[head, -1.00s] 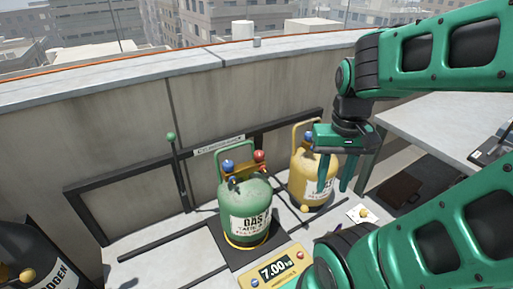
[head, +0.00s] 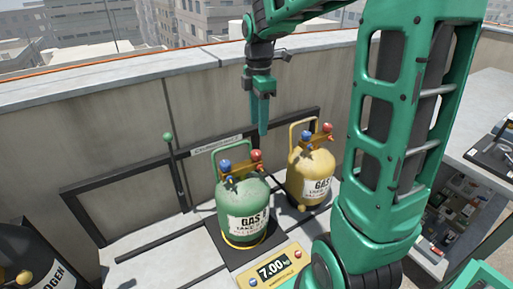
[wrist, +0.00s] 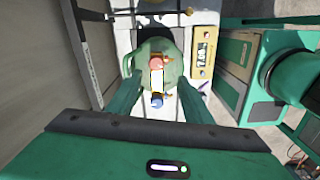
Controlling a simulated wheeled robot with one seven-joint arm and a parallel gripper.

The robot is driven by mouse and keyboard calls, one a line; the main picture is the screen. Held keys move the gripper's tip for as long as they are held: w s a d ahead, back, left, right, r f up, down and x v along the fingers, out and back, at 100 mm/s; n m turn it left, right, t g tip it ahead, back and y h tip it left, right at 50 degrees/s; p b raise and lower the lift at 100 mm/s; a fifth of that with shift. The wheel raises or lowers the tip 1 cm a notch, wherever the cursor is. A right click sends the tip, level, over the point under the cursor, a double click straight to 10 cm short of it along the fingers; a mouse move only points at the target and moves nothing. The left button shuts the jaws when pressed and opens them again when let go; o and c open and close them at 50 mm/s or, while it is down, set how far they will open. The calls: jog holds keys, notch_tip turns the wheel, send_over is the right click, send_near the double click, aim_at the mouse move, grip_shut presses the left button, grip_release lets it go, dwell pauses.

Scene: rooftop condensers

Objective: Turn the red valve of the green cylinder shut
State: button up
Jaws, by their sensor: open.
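The green cylinder (head: 240,195) stands upright on a dark scale plate, with a blue valve (head: 225,166) on its left and the red valve (head: 256,155) on its right. My gripper (head: 263,131) points down above and slightly behind the red valve in the head view, apart from it. In the wrist view, the open gripper (wrist: 159,85) has its fingers on either side of the red valve (wrist: 157,63) and blue valve (wrist: 157,100), with nothing held between them. The fingers partly overlap the cylinder's outline there.
A yellow cylinder (head: 309,175) with its own red and blue valves stands close on the right. A yellow scale display (head: 272,268) reads 7.00 in front. A dark nitrogen cylinder (head: 30,265) is at the lower left. A dark rail and concrete parapet wall (head: 100,130) run behind.

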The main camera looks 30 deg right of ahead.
aim_at(256, 152)
jog(key=shift+n, duration=0.4)
jog(key=f, duration=0.7)
jog(key=w+f, duration=0.1)
jog(key=f, duration=0.3)
jog(key=shift+a, duration=0.15)
